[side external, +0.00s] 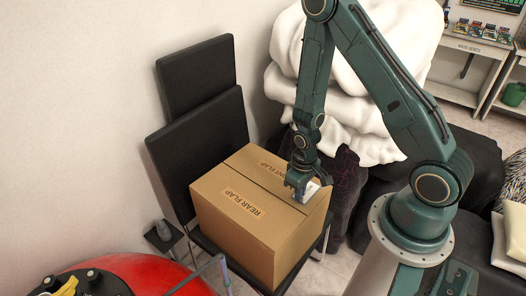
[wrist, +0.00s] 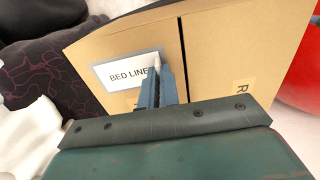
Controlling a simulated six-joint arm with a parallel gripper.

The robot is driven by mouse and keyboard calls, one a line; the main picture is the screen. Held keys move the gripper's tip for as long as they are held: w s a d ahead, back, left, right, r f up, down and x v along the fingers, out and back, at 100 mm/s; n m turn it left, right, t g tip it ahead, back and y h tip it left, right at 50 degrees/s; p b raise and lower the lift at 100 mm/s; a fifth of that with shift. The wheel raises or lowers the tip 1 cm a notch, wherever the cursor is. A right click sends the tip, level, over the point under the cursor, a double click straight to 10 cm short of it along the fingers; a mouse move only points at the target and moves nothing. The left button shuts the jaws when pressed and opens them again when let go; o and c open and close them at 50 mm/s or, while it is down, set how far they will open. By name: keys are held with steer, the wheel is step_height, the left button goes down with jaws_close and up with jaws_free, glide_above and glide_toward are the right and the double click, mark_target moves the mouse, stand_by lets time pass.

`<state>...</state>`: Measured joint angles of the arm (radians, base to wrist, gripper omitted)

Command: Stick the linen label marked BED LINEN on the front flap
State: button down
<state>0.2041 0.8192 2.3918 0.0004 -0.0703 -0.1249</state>
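The cardboard box (side external: 262,232) has a closed top with a seam between two flaps. The front flap (side external: 257,157) is the far one in the side view; in the wrist view it lies left of the seam (wrist: 163,38). The white BED LINEN label (wrist: 112,76) has a grey-blue border and lies flat over the front flap; whether it touches the cardboard is unclear. My gripper (side external: 298,190) is low at the box's right top edge. In the wrist view its fingers (wrist: 157,72) are close together on the label's right end, hiding its last letter.
The rear flap carries a tan REAR FLAP sticker (side external: 243,201). The box rests on a black chair (side external: 203,137). A white bedding pile (side external: 345,115) stands behind my gripper. A red rounded object (side external: 150,272) is at the lower left.

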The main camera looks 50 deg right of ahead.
steer(key=c, duration=1.6)
jaws_free()
steer(key=shift+o, duration=0.2)
steer(key=shift+r, duration=0.2)
step_height(320, 180, up, 13)
steer(key=shift+r, duration=0.2)
